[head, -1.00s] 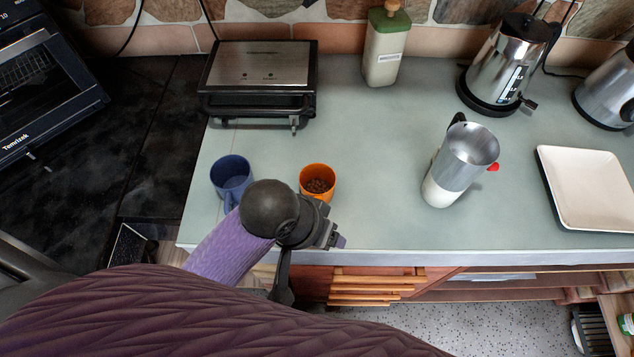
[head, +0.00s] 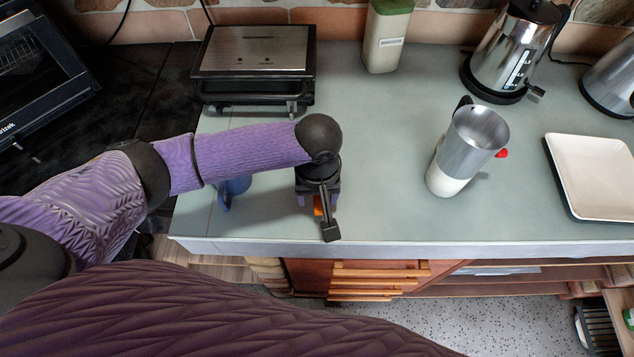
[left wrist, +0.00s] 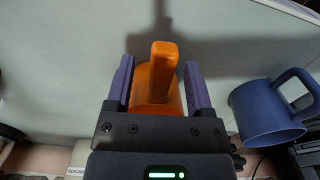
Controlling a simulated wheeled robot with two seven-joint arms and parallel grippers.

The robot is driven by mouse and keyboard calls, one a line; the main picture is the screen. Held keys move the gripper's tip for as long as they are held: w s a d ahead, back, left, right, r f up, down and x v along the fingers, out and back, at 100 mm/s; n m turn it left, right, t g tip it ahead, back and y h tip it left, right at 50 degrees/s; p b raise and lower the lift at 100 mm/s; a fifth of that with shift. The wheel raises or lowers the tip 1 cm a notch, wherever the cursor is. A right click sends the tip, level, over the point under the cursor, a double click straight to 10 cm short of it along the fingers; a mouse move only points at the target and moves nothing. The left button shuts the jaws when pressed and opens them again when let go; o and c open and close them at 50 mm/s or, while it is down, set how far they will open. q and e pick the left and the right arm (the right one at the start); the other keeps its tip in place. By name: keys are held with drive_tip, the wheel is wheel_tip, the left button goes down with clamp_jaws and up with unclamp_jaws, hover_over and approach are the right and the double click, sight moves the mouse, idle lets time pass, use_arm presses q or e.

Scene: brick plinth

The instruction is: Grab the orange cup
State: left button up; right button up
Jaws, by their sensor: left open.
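The orange cup (left wrist: 146,82) is in the middle of the left wrist view, its handle towards the camera. In the head view only a sliver of the orange cup (head: 318,206) shows below my left gripper; the rest is hidden. My left gripper (left wrist: 160,82) is open, with one purple finger on each side of the cup's handle. In the head view my left gripper (head: 318,200) is right over the cup. I cannot tell whether the fingers touch it. My right gripper is not in view.
A blue cup (left wrist: 265,110) stands beside the orange one; in the head view the blue cup (head: 234,187) is partly behind my left arm. A grill (head: 255,55) is behind. A metal-and-white container (head: 468,148) and a white tray (head: 592,178) stand to the right on the counter (head: 390,190).

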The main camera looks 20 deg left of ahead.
use_arm(q)
drive_tip(key=shift+f, duration=0.6)
clamp_jaws()
drive_tip(key=shift+r, duration=0.1)
